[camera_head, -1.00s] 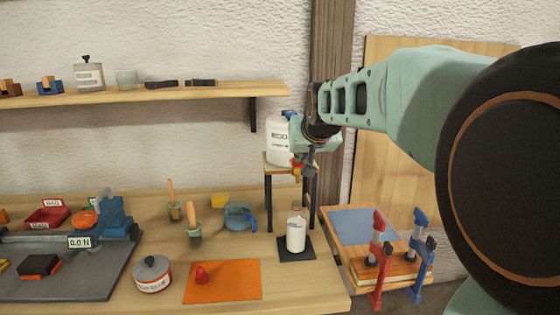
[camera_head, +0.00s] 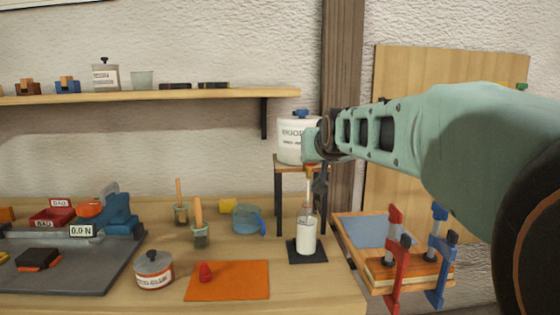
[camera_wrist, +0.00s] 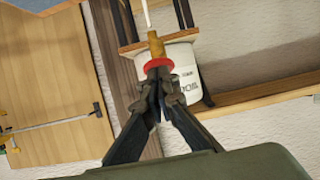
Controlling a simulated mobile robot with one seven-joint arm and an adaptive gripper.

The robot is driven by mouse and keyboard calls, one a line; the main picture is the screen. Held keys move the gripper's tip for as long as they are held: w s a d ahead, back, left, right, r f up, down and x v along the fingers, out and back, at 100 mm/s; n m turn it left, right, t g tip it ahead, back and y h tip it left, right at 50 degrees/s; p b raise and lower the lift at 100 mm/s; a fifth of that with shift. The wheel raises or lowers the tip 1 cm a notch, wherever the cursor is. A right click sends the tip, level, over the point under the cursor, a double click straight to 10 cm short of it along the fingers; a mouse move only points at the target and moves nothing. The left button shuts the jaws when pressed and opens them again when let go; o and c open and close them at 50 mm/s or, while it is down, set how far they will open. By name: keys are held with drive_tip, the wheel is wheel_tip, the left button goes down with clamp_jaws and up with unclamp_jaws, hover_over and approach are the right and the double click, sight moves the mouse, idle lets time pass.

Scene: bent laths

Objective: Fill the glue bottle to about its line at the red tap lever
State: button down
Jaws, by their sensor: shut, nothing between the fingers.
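The glue bottle (camera_head: 306,238) stands upright on a dark pad (camera_head: 318,257) under the tap. It is clear with white glue in most of its body; I cannot make out its line. A thin white stream (camera_wrist: 146,12) runs from the brass tap (camera_wrist: 156,44); in the head view it falls toward the bottle's mouth. The red tap lever (camera_wrist: 158,65) is right at my fingertips in the wrist view, apparently touching. The white glue tank (camera_head: 292,150) sits on a stand above.
A clamped lath stack (camera_head: 410,273) with red and blue clamps is at right.

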drive_tip(key=shift+r+p, duration=0.5)
drive_tip(key=shift+r, duration=0.25)
